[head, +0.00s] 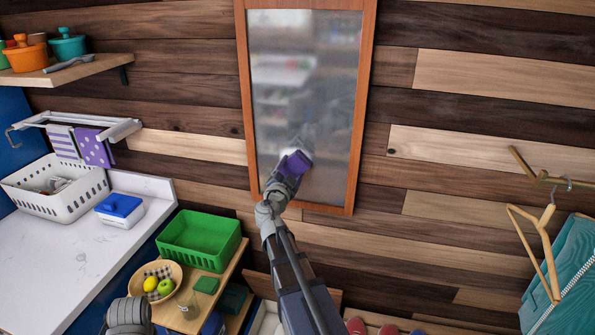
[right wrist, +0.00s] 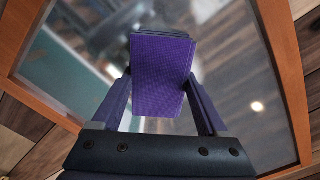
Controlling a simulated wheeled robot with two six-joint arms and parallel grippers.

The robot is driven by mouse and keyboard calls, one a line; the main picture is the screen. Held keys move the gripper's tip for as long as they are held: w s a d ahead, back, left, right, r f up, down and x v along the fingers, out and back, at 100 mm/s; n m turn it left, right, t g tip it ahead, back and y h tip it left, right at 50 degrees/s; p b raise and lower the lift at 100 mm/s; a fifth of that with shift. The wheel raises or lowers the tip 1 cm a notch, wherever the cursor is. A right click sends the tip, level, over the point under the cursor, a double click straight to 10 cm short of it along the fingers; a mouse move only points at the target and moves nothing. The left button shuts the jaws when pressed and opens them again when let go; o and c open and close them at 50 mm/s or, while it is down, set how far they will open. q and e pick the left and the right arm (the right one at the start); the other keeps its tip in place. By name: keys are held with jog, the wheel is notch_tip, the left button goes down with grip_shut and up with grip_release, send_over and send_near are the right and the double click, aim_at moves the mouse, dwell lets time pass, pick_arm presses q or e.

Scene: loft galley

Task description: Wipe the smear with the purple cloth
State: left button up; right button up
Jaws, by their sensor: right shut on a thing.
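The purple cloth (head: 297,163) is a folded pad held between the fingers of my right gripper (head: 290,170), in front of the lower middle of a wood-framed mirror (head: 305,70). In the right wrist view the cloth (right wrist: 162,75) sits between both fingers, with the glass behind it. I cannot tell whether it touches the glass. The glass looks cloudy, with a pale patch just left of the cloth; I cannot make out the smear's edges, and the cloth and gripper hide part of the glass. My left gripper's fingers do not show.
A drying rack (head: 80,125) with hanging cloths, a white basket (head: 60,205) and a blue-lidded box (head: 120,209) are at left. A wooden hanger (head: 540,250) and teal garment are at right.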

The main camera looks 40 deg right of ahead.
aim_at(280, 156)
jog(key=shift+w+a, duration=0.45)
jog(key=shift+w, duration=0.1)
jog(key=shift+w, duration=0.1)
jog(key=shift+w+a, duration=1.2)
jog(key=shift+w, duration=0.05)
jog(key=shift+d+r+p, duration=0.1)
jog(key=shift+r+p, duration=1.05)
